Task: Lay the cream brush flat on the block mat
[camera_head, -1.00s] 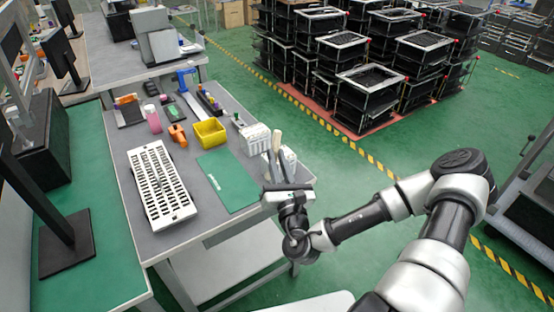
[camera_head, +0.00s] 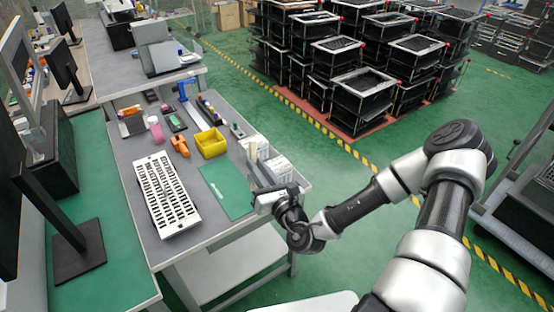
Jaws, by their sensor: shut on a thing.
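The green block mat (camera_head: 222,186) lies flat on the grey workbench, right of the white slotted tray. My gripper (camera_head: 262,184) is at the mat's right edge, in front of the white boxes. It is shut on the cream brush (camera_head: 252,153), whose pale handle stands up above the gripper, roughly upright. The lower part of the brush and the fingertips are hidden or too small to make out. I cannot tell whether the brush touches the bench.
The white slotted tray (camera_head: 168,194) lies left of the mat. A yellow bin (camera_head: 211,143) and an orange tool (camera_head: 179,146) are behind it. White boxes (camera_head: 277,168) stand close behind my gripper. The mat's surface is clear.

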